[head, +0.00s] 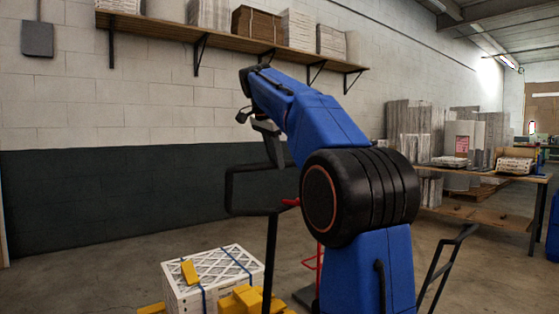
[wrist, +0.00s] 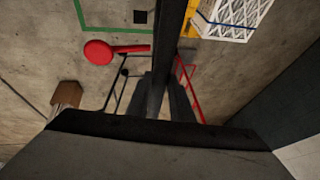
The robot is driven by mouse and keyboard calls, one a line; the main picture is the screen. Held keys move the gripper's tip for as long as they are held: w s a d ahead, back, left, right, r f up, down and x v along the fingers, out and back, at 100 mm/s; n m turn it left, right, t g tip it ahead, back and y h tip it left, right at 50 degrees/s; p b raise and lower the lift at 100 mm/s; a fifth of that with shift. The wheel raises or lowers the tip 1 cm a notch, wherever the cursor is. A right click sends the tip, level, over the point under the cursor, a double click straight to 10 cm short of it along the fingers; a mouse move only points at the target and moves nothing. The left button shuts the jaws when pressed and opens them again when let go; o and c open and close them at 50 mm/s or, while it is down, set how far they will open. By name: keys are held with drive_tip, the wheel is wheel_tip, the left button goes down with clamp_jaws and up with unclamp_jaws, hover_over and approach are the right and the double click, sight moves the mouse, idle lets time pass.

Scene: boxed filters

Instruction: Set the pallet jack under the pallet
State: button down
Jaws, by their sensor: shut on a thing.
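The pallet jack shows by its black loop handle (head: 229,190) and upright dark shaft (head: 270,262) in the head view. A red lever sits at the handle. My gripper (head: 270,148) is shut on the top of the handle. In the wrist view the dark fingers (wrist: 160,105) close around it, and the shaft runs up the picture. Yellow parts (head: 247,300) show low by the shaft; I cannot tell whether they are the jack's. A white strapped filter box (head: 205,285) stands left of the shaft, also in the wrist view (wrist: 235,15). No pallet shows clearly beneath it.
A red tubular frame (wrist: 190,92) stands close by the shaft, and a black-framed cart (wrist: 125,80) on its other side. A red round object (wrist: 98,52) lies near a green floor line (wrist: 100,28). A workbench (head: 480,172) stands at the right. Floor at left is clear.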

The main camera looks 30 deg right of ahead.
drive_tip(key=shift+w, duration=0.5)
drive_tip(key=shift+r, duration=0.1)
drive_tip(key=c, duration=1.6)
unclamp_jaws()
drive_tip(key=shift+w+a, duration=0.1)
drive_tip(key=shift+w, duration=0.05)
drive_tip(key=shift+o, duration=0.2)
